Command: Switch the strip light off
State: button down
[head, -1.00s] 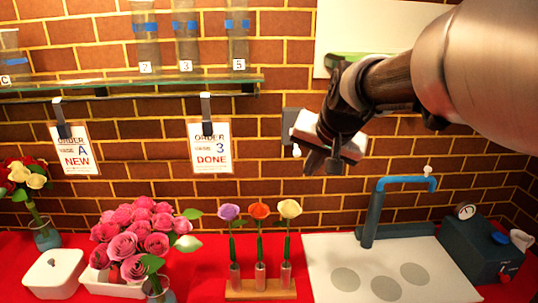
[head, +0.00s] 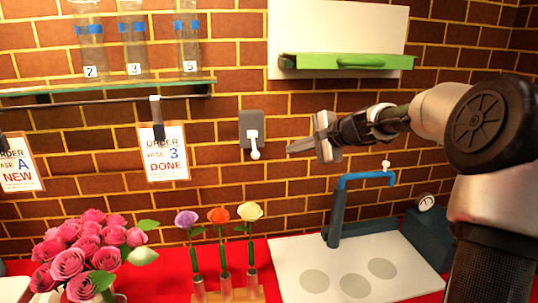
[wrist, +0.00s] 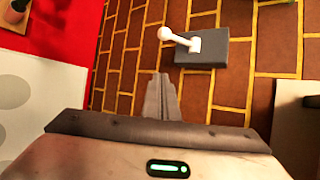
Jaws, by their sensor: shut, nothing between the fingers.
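The wall switch is a dark grey box (head: 250,124) on the brick wall, with a white lever (head: 254,147) ending in a round knob. The lever hangs downward in the head view. In the wrist view the switch box (wrist: 205,52) is ahead of the fingers, with its white knob (wrist: 165,34) sticking out. My gripper (head: 292,148) is shut and empty, just right of the lever at about knob height, with a gap between them. It also shows in the wrist view (wrist: 161,82). I cannot make out the strip light itself.
An order card (head: 163,153) hangs left of the switch. A green ledge (head: 345,62) on a white panel is above right. Below are a blue tap (head: 335,215), a white board (head: 300,255), three flowers in a wooden stand (head: 228,294) and pink roses (head: 75,250).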

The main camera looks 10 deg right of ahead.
aim_at(254, 145)
jog(key=w+a+f, duration=0.3)
jog(key=w+a, duration=0.1)
jog(key=a, duration=0.3)
jog(key=shift+w+a+f+p, duration=0.15)
jog(key=shift+w+a+p, duration=0.1)
jog(key=shift+w+p, duration=0.15)
dwell(0.3)
jog(key=shift+s+r+p, duration=0.15)
jog(key=shift+r+p, duration=0.15)
jog(key=shift+p, duration=0.7)
